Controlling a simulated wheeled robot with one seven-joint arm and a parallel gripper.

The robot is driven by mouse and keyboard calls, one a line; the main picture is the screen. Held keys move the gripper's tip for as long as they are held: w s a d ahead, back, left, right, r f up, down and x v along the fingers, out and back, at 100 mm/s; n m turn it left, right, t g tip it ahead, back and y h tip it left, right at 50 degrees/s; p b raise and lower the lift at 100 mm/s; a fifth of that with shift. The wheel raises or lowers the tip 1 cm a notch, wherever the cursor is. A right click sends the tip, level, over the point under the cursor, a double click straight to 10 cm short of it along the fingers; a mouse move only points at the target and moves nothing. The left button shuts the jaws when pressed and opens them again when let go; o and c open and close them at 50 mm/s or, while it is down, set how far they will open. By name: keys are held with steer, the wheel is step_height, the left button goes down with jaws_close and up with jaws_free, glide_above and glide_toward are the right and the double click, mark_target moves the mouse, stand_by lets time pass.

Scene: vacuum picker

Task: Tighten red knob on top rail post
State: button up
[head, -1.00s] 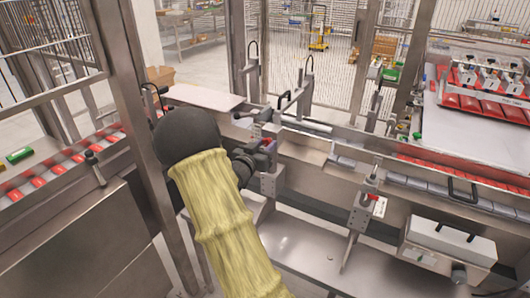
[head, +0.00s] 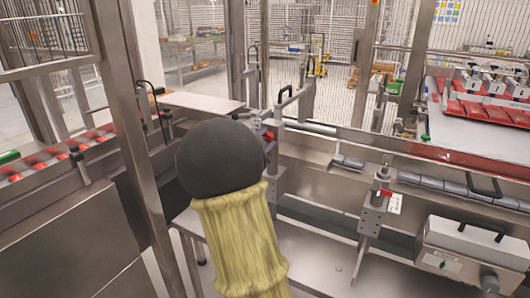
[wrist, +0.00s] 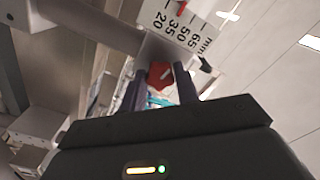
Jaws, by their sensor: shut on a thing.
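The red knob (wrist: 160,74) sits between the two dark fingers of my gripper (wrist: 161,80) in the wrist view, at the foot of a white scale plate (wrist: 178,24) with printed numbers. My gripper is shut on the knob. In the head view, a bit of red knob (head: 268,136) shows on a grey post just right of my dark round wrist. That wrist and my yellow-sleeved arm hide my gripper and much of the post there.
A second post (head: 373,215) with a red knob (head: 384,193) stands to the right on the rail. A grey box with a handle (head: 465,245) is at lower right. A steel upright (head: 130,120) stands close on the left. Conveyors with red packs run on both sides.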

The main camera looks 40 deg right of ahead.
steer(key=shift+f+m+b, duration=0.15)
steer(key=shift+m+b, duration=7.75)
steer(key=shift+b, duration=0.45)
steer(key=o, duration=1)
steer(key=shift+a, duration=0.1)
